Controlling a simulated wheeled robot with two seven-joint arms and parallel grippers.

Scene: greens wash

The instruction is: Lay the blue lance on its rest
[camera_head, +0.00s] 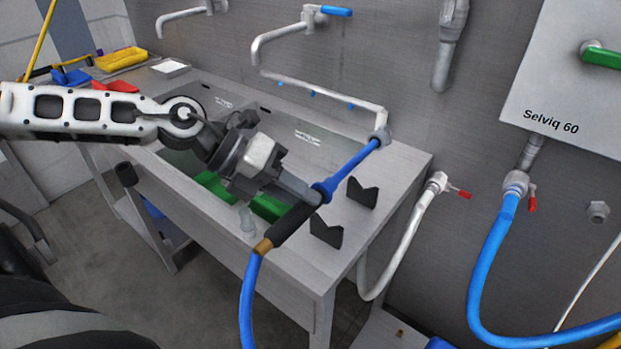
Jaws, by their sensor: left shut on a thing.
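The blue lance (352,163) has a blue tube, a grey nozzle head at its upper right end, and a dark grip with a brass fitting at its lower left. A blue hose hangs down from that fitting. My left gripper (308,194) is shut on the lance near the top of the dark grip. The rest is a pair of dark notched blocks, one nearer the wall (361,193) and one nearer the front (326,232), on the right end of the sink bench. The lance appears above and left of the blocks, apart from them. My right gripper is not in view.
The steel sink bench (400,165) has basins with green things (268,207) inside. A small clear cup (247,221) stands on the front rim. Wall taps (285,35) and a white pipe (340,97) are behind. A blue wall hose (485,260) hangs at right.

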